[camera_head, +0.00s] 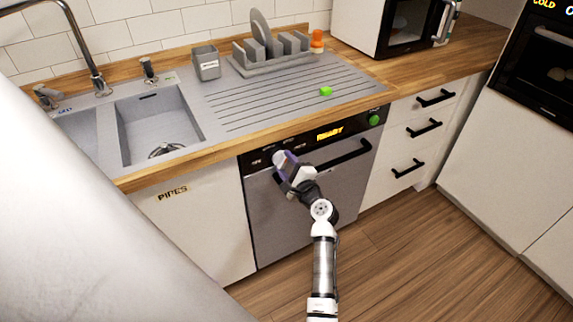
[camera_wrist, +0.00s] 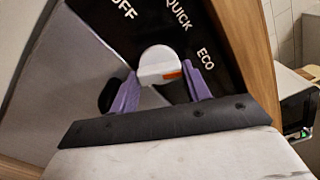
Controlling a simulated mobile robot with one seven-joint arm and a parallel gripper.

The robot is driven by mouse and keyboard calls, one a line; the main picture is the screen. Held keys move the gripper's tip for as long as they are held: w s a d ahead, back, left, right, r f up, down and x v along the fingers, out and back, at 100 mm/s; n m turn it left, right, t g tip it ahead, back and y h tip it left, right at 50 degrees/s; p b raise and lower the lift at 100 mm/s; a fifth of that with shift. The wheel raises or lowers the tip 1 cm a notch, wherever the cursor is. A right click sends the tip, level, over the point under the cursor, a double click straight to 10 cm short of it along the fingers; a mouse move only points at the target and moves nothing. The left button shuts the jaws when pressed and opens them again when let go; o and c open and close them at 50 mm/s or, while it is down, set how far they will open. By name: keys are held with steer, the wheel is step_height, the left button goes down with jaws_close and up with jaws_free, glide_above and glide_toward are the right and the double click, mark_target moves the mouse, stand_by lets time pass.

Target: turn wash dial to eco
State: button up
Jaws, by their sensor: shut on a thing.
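The wash dial (camera_wrist: 157,60) is a white knob with an orange mark on its lower right part, on the dishwasher's black control panel (camera_head: 345,130). The words OFF, QUICK and ECO (camera_wrist: 205,58) stand around it in the wrist view. The mark sits on the side nearer ECO than OFF, but I cannot tell whether it lines up with ECO. My gripper (camera_wrist: 161,88) has purple fingers, one on each side of the dial, and is shut on it. In the head view my gripper (camera_head: 287,166) is at the panel's left end and hides part of the dial.
The dishwasher's black bar handle (camera_head: 345,158) sticks out right of my gripper. The display (camera_head: 329,134) reads READY, and a green button (camera_head: 374,120) is at the panel's right end. The wooden counter edge (camera_head: 200,161) runs just above. The floor in front is clear.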

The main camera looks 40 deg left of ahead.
steer(key=o, duration=1)
steer(key=b+v, duration=0.2)
steer(key=v, duration=1.2)
steer(key=shift+b, duration=0.4)
